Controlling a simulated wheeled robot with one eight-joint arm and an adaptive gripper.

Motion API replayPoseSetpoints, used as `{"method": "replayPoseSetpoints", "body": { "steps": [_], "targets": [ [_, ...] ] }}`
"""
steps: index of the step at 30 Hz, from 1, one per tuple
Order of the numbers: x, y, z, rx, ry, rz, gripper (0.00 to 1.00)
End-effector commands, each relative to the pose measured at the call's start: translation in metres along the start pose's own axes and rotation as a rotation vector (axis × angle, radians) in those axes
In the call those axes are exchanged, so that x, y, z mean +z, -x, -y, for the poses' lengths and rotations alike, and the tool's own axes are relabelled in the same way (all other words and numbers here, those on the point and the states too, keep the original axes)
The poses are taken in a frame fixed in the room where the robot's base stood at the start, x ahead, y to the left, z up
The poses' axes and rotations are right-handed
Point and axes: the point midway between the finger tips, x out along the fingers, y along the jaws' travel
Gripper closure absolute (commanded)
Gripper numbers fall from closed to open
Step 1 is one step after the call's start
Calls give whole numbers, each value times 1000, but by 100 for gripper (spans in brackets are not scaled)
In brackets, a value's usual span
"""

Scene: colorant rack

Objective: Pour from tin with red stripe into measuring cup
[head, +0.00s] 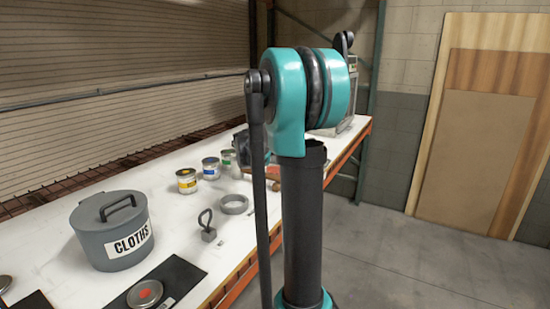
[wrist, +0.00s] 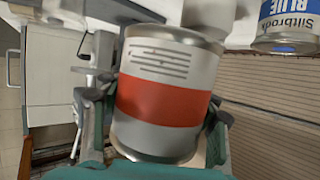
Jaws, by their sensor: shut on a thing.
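The tin with the red stripe (wrist: 162,100) fills the middle of the wrist view, silver with a broad red band and lines of small print. My gripper (wrist: 157,113) is shut on it, with a dark finger pad on each side. In the head view my own arm stands in front, and the held tin cannot be made out. A pale, rounded thing shows behind the tin at the top of the wrist view. I cannot tell whether it is the measuring cup.
A blue-labelled tin (wrist: 285,30) is at the wrist view's upper right. Yellow (head: 187,181), blue (head: 211,168) and green (head: 228,159) tins stand along the bench (head: 60,205). A grey CLOTHS bin (head: 110,235), a grey ring (head: 234,204) and a round lid (head: 145,294) are nearer.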

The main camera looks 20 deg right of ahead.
Motion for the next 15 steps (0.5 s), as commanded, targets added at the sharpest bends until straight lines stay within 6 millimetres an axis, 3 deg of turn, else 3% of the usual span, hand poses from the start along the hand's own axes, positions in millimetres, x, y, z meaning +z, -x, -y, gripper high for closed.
{"method": "replayPoseSetpoints", "body": {
  "steps": [8, 15],
  "targets": [
    [-4, 2, 4, 18, 45, -7, 85],
    [-25, 11, 5, 20, 48, -8, 85]
  ]
}}
